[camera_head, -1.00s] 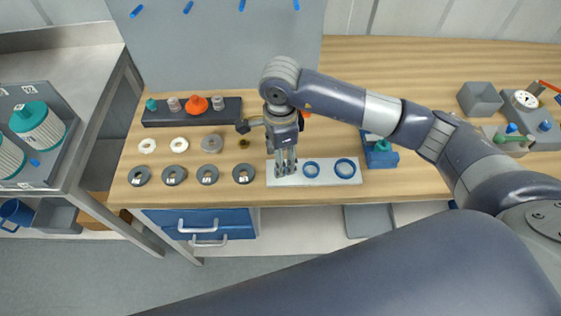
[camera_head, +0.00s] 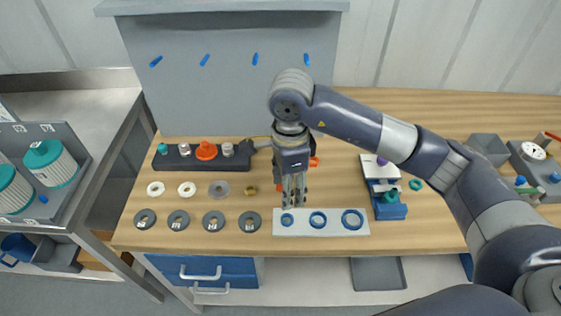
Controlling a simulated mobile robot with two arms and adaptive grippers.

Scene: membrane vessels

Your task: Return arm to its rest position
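My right arm comes in from the right, and its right gripper (camera_head: 293,197) points down over the left end of a white plate (camera_head: 335,228). Its two fingers look slightly apart, with nothing visible between them. A small blue ring (camera_head: 287,219) lies on the plate just below the fingertips; contact cannot be told. My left gripper is not in view.
Grey washers (camera_head: 213,221) and pale rings (camera_head: 187,189) lie left of the gripper. A dark rack (camera_head: 175,160) with small caps stands behind them. A blue fixture (camera_head: 390,208) stands right of the plate. Grey bins (camera_head: 488,148) are at the far right.

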